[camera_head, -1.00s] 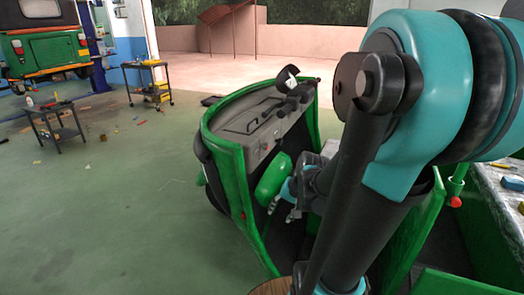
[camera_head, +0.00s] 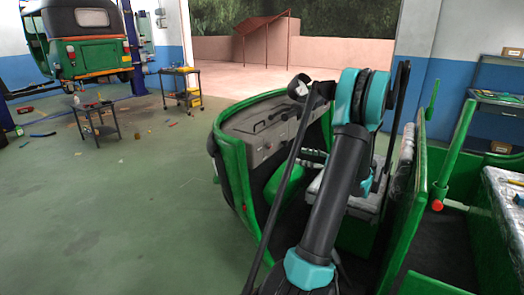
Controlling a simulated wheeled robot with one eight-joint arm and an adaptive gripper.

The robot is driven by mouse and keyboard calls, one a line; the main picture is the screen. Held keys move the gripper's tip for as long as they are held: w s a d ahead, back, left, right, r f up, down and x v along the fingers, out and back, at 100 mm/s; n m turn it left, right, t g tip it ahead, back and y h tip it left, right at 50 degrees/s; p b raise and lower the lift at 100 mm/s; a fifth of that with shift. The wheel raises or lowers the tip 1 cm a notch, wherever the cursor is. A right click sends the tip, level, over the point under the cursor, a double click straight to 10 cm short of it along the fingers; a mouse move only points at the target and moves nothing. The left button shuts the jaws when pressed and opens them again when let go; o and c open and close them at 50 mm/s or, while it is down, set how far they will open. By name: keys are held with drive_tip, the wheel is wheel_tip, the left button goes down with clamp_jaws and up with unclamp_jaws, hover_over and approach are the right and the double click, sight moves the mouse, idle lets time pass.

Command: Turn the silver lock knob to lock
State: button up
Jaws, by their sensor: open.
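The green rickshaw (camera_head: 236,165) stands open in front of me, with its grey dashboard (camera_head: 245,127) facing me. Small light fittings (camera_head: 268,146) show on the lower dashboard panel. They are too small to tell whether one is the silver lock knob. My arm rises in front of the rickshaw and bends over at a teal joint above the seat. A little teal of my arm shows behind its upright dark link, beside the seat. I cannot make out my gripper, which seems hidden behind the arm.
A grey seat (camera_head: 350,197) is behind my arm. A green post with a red knob (camera_head: 437,205) stands at the right, beside a wrapped rear bench (camera_head: 508,190). Tool carts (camera_head: 95,121) and another rickshaw (camera_head: 85,45) are at left.

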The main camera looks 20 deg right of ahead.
sight(271, 146)
drive_tip(key=shift+m, duration=0.3)
drive_tip(key=x, duration=1)
drive_tip(key=r+x, duration=0.1)
drive_tip(key=x, duration=0.5)
drive_tip(key=shift+w+d, duration=0.3)
drive_tip(key=shift+w, duration=0.05)
clamp_jaws()
